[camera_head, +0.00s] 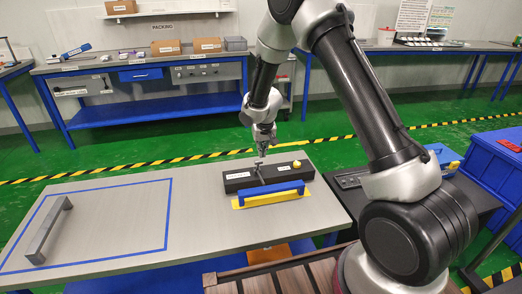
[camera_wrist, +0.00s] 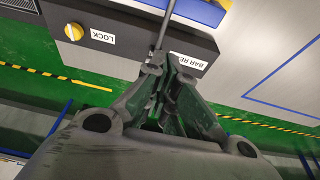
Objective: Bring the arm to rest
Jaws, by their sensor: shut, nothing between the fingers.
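My gripper (camera_head: 261,152) is shut and empty, pointing down just above a black box (camera_head: 232,184) on the grey table. In the wrist view the closed fingertips (camera_wrist: 168,62) are near the box's label starting "BAR RE" and a thin grey rod (camera_wrist: 163,28). I cannot tell whether they touch the rod. A yellow knob (camera_head: 296,164) sits on the box, and it also shows beside the LOCK label in the wrist view (camera_wrist: 74,31). My arm reaches in from the right, bent high over the table.
A blue bar (camera_head: 271,192) on a yellow base (camera_head: 243,204) stands before the box. A grey handle-shaped bar (camera_head: 48,232) stands inside a blue outline (camera_head: 168,215) at left. A dark bench (camera_head: 350,181) and blue bin (camera_head: 493,160) lie right. Green floor separates the back benches.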

